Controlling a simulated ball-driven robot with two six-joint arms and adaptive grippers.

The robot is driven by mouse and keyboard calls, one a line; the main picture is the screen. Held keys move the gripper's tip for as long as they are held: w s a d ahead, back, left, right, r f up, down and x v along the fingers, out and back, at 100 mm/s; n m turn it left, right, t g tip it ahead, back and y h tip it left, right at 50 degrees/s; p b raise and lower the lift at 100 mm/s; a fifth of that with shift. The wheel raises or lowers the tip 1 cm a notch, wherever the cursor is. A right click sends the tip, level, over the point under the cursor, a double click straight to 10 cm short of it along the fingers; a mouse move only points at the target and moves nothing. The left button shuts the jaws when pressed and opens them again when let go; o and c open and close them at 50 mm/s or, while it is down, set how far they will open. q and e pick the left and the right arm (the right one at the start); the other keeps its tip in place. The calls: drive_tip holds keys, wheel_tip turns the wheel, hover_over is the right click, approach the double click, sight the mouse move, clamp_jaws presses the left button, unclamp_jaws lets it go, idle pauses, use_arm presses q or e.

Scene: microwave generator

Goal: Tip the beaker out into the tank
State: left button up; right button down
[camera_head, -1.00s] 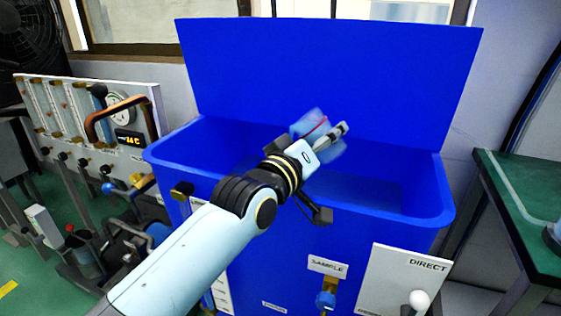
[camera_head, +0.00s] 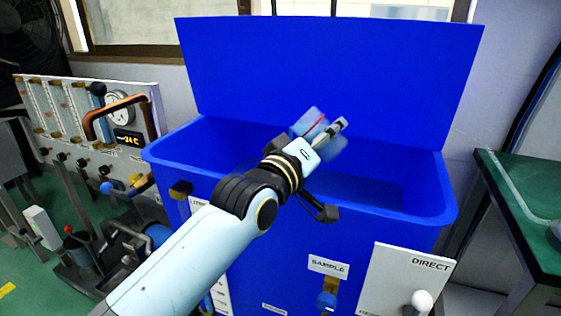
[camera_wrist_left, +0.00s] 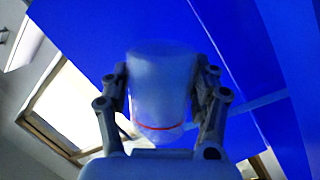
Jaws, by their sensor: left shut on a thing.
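The tank (camera_head: 300,201) is a large blue open box with a tall blue lid panel (camera_head: 320,75) raised behind it. My left gripper (camera_head: 334,130) is over the tank's opening. It is shut on the beaker (camera_head: 306,121), a translucent vessel with a red line, which is tilted and partly hidden by the gripper. In the left wrist view the beaker (camera_wrist_left: 160,85) sits between the two fingers of the left gripper (camera_wrist_left: 163,95). I cannot tell whether anything is left in the beaker. The right gripper is not in view.
A panel with a gauge and a "24 C" display (camera_head: 128,138) stands left of the tank. A green table (camera_head: 520,190) stands at the right. A white "DIRECT" board (camera_head: 405,275) and a "SAMPLE" valve (camera_head: 326,299) are on the tank's front.

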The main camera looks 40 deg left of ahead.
use_arm(q)
drive_tip(key=shift+f+n+b, duration=0.15)
drive_tip(key=shift+n+b, duration=0.35)
drive_tip(key=shift+b, duration=0.15)
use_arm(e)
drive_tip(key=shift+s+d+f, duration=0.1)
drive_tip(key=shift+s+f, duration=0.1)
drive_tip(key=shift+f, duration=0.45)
use_arm(q)
drive_tip(key=shift+r+n+t+b, duration=0.3)
drive_tip(key=shift+r+n+b, duration=0.15)
drive_tip(key=shift+n+b, duration=0.4)
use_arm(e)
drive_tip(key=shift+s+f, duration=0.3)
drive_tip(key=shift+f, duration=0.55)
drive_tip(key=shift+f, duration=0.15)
use_arm(q)
drive_tip(key=shift+f+n+b, duration=0.1)
drive_tip(key=shift+n+b, duration=0.15)
drive_tip(key=shift+b, duration=0.15)
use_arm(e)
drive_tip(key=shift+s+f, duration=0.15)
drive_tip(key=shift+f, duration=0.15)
use_arm(q)
drive_tip(key=shift+f+n+b, duration=0.1)
drive_tip(key=shift+n+b, duration=0.3)
drive_tip(key=shift+b, duration=0.35)
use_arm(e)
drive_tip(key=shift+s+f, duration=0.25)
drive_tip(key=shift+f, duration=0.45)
